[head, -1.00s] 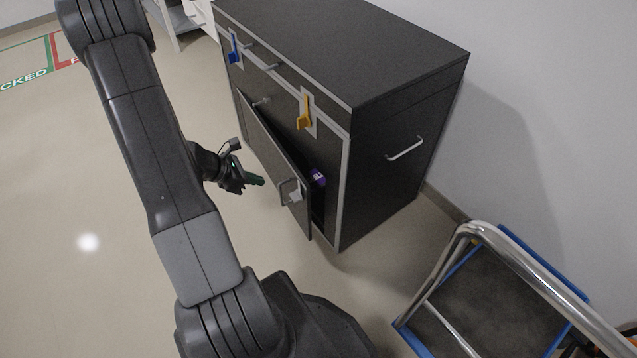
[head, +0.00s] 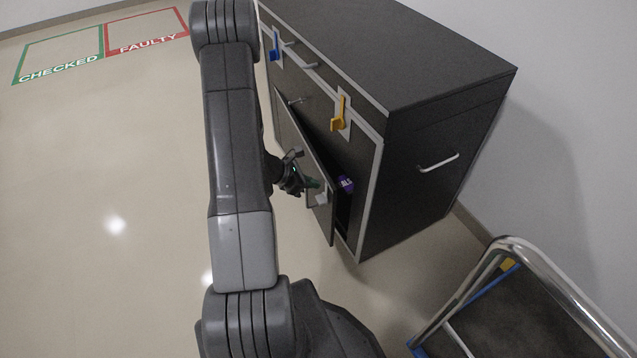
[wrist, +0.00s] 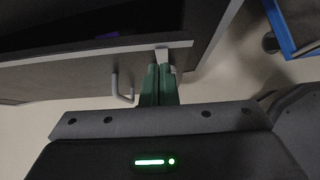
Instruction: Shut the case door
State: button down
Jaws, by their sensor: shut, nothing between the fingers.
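The case door (head: 303,150) is on the front of the dark case (head: 425,130) and stands partly open, its near right edge swung out from the frame. A purple item (head: 346,184) shows in the gap. My gripper (head: 313,184) is shut and empty, at the outer face of the door near its handle. In the wrist view the green fingertips (wrist: 159,72) are together at the door's top edge (wrist: 95,52), beside a light latch piece (wrist: 162,58) and right of the door handle (wrist: 122,92). I cannot tell whether they touch the door.
A blue latch (head: 275,45) and a yellow latch (head: 339,118) sit on the case front above the door. A metal-railed cart (head: 530,265) stands at the lower right. The floor on the left is clear, with green and red marked zones (head: 104,42).

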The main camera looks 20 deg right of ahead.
aim_at(329, 181)
jog(key=shift+d, duration=1.1)
jog(key=shift+s+d+b, duration=0.15)
jog(key=shift+d+b, duration=0.95)
jog(key=shift+d, duration=0.9)
jog(key=shift+a, duration=0.35)
jog(key=a, duration=0.2)
jog(key=shift+a, duration=0.3)
jog(key=p+v, duration=0.2)
jog(key=v, duration=0.8)
jog(key=shift+s+a+p, duration=0.3)
jog(key=shift+s+a, duration=0.1)
jog(key=shift+s, duration=0.05)
